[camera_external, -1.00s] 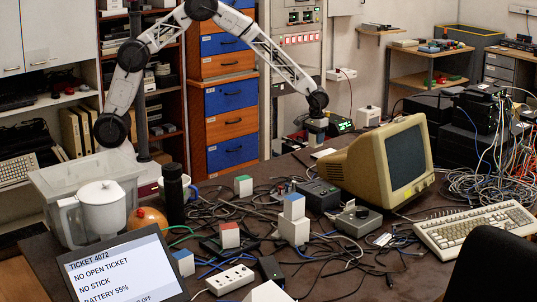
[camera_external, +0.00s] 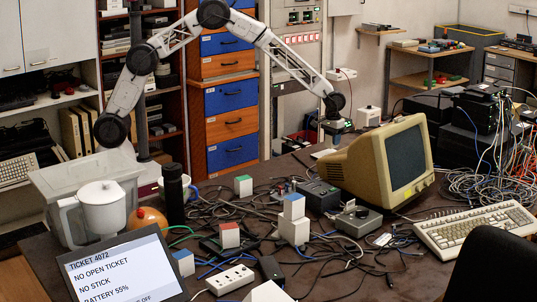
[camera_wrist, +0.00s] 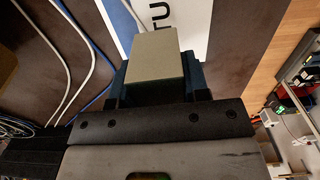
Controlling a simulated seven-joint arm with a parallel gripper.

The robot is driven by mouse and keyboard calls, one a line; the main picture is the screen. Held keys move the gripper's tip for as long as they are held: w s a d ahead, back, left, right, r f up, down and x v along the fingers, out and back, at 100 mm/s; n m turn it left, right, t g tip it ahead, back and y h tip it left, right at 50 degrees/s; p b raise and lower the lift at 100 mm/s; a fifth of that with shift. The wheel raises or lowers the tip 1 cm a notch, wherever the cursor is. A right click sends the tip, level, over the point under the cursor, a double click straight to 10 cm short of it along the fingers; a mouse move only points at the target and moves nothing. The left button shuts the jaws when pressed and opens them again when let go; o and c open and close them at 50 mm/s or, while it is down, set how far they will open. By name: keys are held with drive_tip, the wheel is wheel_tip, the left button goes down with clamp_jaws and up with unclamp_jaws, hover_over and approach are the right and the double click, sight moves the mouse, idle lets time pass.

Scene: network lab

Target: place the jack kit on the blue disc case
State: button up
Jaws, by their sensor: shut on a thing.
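My gripper (camera_external: 333,131) hangs at the far side of the table, behind and left of the beige monitor. In the wrist view my gripper (camera_wrist: 155,85) is shut on a small grey-beige box (camera_wrist: 155,58), which I take to be the jack kit. The box sits between the dark blue fingers, and its lower part is hidden. Beyond it in the wrist view lies a white card (camera_wrist: 197,22) with dark letters and a blue edge. I cannot make out for sure which thing is the blue disc case.
The beige monitor (camera_external: 355,165) stands close to my gripper. White and blue cables (camera_wrist: 75,45) run on the left in the wrist view. White blocks with blue (camera_external: 294,207), red (camera_external: 229,236) and green (camera_external: 243,185) tops stand among tangled cables. A keyboard (camera_external: 475,232) lies at right.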

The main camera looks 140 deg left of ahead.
sight(332, 146)
drive_tip(key=shift+f, duration=0.15)
drive_tip(key=shift+f, duration=1.6)
drive_tip(key=shift+f, duration=0.15)
drive_tip(key=o, duration=1)
wheel_tip(332, 146, up, 12)
drive_tip(key=shift+r, duration=0.15)
drive_tip(key=shift+d, duration=0.1)
